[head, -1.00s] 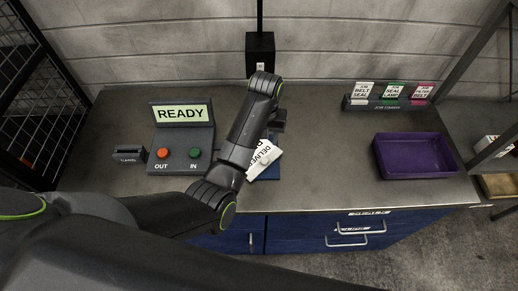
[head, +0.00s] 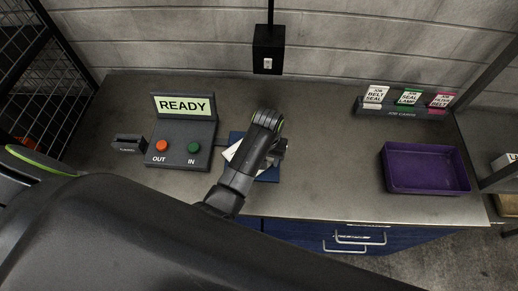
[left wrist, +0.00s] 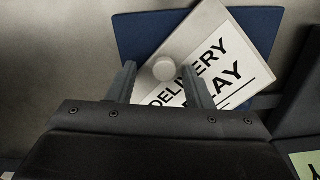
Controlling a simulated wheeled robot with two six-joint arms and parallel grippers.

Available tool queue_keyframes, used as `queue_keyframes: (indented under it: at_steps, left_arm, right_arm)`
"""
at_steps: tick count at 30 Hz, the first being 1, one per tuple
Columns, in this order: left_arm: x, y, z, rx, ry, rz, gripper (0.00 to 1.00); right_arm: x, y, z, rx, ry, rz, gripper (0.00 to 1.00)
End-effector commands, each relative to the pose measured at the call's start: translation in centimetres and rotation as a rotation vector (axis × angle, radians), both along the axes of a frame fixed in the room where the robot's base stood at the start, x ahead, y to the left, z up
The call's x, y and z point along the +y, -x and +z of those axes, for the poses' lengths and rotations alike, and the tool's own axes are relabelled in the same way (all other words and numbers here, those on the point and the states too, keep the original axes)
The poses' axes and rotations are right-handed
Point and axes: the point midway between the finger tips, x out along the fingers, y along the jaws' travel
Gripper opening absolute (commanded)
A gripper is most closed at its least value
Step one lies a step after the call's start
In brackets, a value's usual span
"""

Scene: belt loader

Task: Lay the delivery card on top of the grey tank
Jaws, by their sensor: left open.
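The delivery card (left wrist: 222,58) is white with black lettering and a round pale knob (left wrist: 165,68). It lies at an angle on a blue mat (left wrist: 144,34). In the head view, only a white corner of the card (head: 231,153) shows beside my arm, on the blue mat (head: 269,176). My left gripper (left wrist: 158,74) is open over the card, with its fingertips on either side of the knob. I cannot tell if they touch it. The grey tank is not recognisable in these views. My right gripper is not in view.
A control panel (head: 184,132) reading READY, with red and green buttons, stands left of the mat. A purple tray (head: 425,188) sits at the right. A job card rack (head: 403,110) stands behind it. The worktop between mat and tray is clear.

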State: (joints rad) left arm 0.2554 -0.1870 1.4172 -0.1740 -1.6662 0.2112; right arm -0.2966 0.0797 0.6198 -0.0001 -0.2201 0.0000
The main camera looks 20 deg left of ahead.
Motion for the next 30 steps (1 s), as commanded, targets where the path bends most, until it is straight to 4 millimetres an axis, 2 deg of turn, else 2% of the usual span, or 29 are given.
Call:
queue_keyframes:
  at_steps: [5, 15, 25, 30]
  left_arm:
    - [0.0, 0.0, 0.0, 0.001, -0.001, 0.0, 0.45]
    - [0.0, 0.0, 0.0, 0.001, -0.001, 0.0, 0.0]
    - [0.0, -0.1, 0.1, 0.001, -0.001, 0.0, 0.0]
    - [-0.6, -1.6, 2.1, -0.004, 0.0, -0.005, 0.0]
  right_arm:
    - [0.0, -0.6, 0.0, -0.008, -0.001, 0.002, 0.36]
    - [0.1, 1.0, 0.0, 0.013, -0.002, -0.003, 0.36]
    - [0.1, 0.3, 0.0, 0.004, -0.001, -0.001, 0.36]
    - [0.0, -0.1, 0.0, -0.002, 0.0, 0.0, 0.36]
